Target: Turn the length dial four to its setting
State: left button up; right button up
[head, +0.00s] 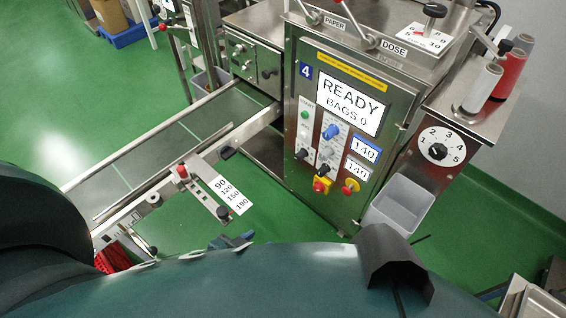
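The machine marked 4 (310,135) stands at the centre. No label reading "length" is legible. A white scale plate (225,189) reading 90, 120, 150 and 190 sits on the rail at lower left, with a black knob (223,213) at its lower end. A round white dial (441,147), numbered 1 to 5 around a black knob, is on the right side panel; its pointer is too small to read. My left gripper (232,242) barely shows above my teal arm, near the scale plate and apart from it; its opening is unclear. My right gripper is not identifiable.
The display (350,105) reads READY, BAGS 0. A dose dial (430,28) is on top. A grey bin (400,204) and thread spools (508,74) are at right.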

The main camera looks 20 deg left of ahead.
aim_at(324, 168)
jog(key=u, duration=0.15)
jog(key=k+j+z, duration=0.15)
jog(key=k+z, duration=0.7)
jog(key=i, duration=0.1)
